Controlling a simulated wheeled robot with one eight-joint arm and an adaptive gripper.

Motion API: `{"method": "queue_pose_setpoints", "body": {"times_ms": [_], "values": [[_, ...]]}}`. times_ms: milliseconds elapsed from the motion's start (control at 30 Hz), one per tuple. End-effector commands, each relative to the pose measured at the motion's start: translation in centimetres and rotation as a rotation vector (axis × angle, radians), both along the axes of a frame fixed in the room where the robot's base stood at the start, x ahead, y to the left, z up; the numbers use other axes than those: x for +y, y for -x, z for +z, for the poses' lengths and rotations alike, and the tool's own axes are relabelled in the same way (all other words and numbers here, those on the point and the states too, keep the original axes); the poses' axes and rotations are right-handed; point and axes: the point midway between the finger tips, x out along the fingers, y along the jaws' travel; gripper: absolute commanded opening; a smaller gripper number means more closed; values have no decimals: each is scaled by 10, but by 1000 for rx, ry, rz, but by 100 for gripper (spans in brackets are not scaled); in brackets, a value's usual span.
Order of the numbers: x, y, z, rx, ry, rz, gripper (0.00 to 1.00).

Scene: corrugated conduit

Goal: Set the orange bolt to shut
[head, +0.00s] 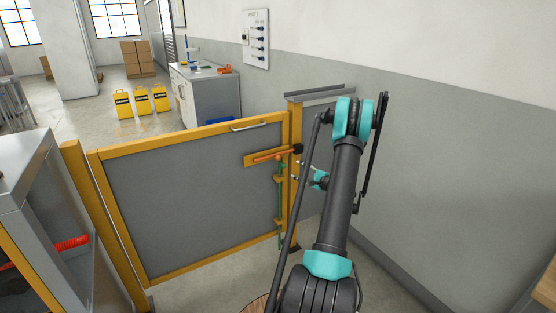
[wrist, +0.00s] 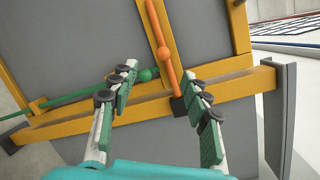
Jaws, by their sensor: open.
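The orange bolt (head: 268,157) lies on a yellow plate near the top right of the grey gate panel (head: 190,185). In the wrist view the bolt (wrist: 170,72) is a thin rod with a round knob, its end close to a black piece (wrist: 179,106) on the yellow frame. I cannot tell whether the rod enters it. My gripper (head: 315,179) is in front of the gate's right edge, partly hidden by my arm. In the wrist view my gripper (wrist: 158,80) is open, with its fingers apart on either side of the bolt's end, holding nothing.
A green rod (head: 280,192) runs down the gate's right edge; its round knob (wrist: 146,74) is near the left finger. A pale handle (head: 250,127) is on the gate's top rail. A grey wall (head: 450,170) stands to the right. A grey cabinet (head: 22,180) is at left.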

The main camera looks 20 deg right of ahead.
Motion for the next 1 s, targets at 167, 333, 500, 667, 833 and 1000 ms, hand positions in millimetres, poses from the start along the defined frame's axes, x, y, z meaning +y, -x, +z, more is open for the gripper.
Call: {"method": "queue_pose_setpoints", "body": {"times_ms": [167,333,500,667,833,1000], "values": [[-17,0,-8,-23,-56,-25,47],[-13,-12,-8,-24,-61,-25,47],[0,-39,-8,-24,-60,-23,47],[13,-68,-8,-23,-60,-22,47],[27,-99,-8,-24,-59,-23,47],[39,-127,-8,-24,-59,-24,47]]}}
